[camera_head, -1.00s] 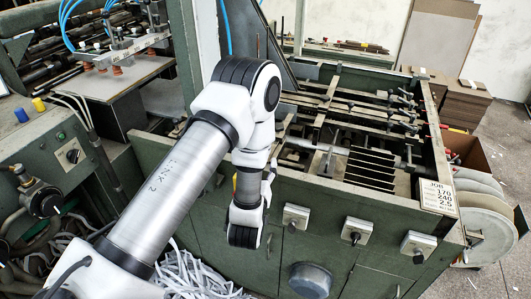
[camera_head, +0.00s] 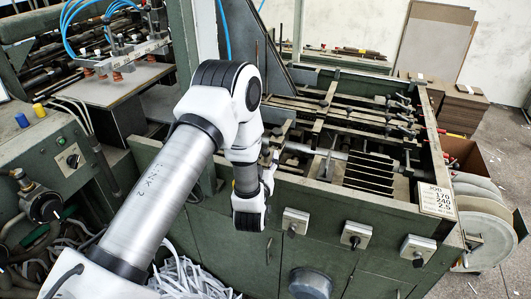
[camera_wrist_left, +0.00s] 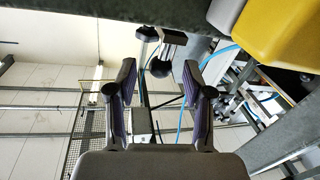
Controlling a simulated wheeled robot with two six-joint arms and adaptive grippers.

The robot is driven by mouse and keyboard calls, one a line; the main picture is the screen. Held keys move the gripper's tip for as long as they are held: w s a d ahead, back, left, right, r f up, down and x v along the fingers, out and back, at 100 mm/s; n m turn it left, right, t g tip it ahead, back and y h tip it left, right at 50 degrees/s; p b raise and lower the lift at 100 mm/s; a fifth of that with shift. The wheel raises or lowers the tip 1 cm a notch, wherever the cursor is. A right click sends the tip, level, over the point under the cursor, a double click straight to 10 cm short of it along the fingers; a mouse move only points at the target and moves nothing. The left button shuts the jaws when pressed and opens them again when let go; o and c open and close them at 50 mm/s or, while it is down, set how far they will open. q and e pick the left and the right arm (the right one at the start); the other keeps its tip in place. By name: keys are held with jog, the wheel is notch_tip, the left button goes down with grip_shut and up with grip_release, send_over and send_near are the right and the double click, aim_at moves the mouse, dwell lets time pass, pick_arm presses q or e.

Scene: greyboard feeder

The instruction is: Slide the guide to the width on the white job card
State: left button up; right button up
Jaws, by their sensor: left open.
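The white job card (camera_head: 437,200) is fixed at the feeder's front right corner and reads JOB, 170, 240, 2.5. The feeder bed (camera_head: 350,140) holds several bars and rods; I cannot tell surely which bar is the guide. My left arm reaches in from the left, with its wrist at the feeder's front left edge. In the head view the left gripper (camera_head: 270,165) is mostly hidden behind the wrist. In the left wrist view its two fingers (camera_wrist_left: 158,85) are apart, with nothing seen held. Dark knob-like parts (camera_wrist_left: 160,67) show beyond the fingertips. My right gripper is out of view.
Several switch boxes (camera_head: 355,235) stick out of the green front panel. A post (camera_head: 205,60) rises beside my left arm. White reels (camera_head: 485,230) stand at the right. Paper strips (camera_head: 190,275) lie below the arm. A yellow part (camera_wrist_left: 290,30) fills the wrist view's upper right corner.

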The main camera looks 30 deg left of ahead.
aim_at(265, 156)
pick_arm(q)
jog(key=x, duration=0.3)
jog(key=shift+p, duration=0.3)
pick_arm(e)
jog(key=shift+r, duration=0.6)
pick_arm(q)
grip_shut()
jog(key=shift+w+f+b, duration=0.1)
jog(key=shift+f+b, duration=0.05)
jog(key=shift+b, duration=0.35)
jog(key=shift+w, duration=0.1)
grip_release()
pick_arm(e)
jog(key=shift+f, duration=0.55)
